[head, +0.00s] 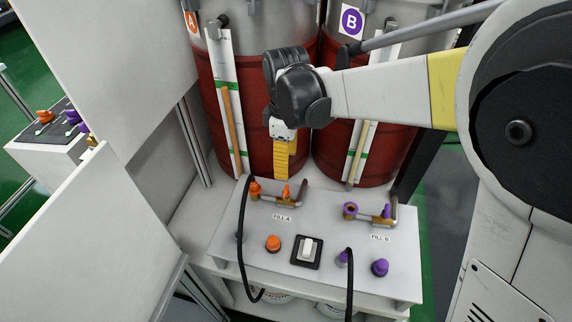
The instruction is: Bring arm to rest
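My arm reaches in from the right of the head view. My gripper (284,165) hangs below the black wrist, in front of the drum marked A, with a yellow part pointing down. It is above the back of the white fill panel, close to the FILL A valve (278,192) with its orange parts. I cannot tell how far apart they are. The fingers are too small to tell if they are open or shut. I see nothing held.
Two red-wrapped drums, A (212,112) and B (384,165), stand behind the panel (230,222). The FILL B valve (368,216) has purple parts. A rocker switch (306,250) and black hoses (242,240) are at the front. White cabinet doors (90,235) stand open at left.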

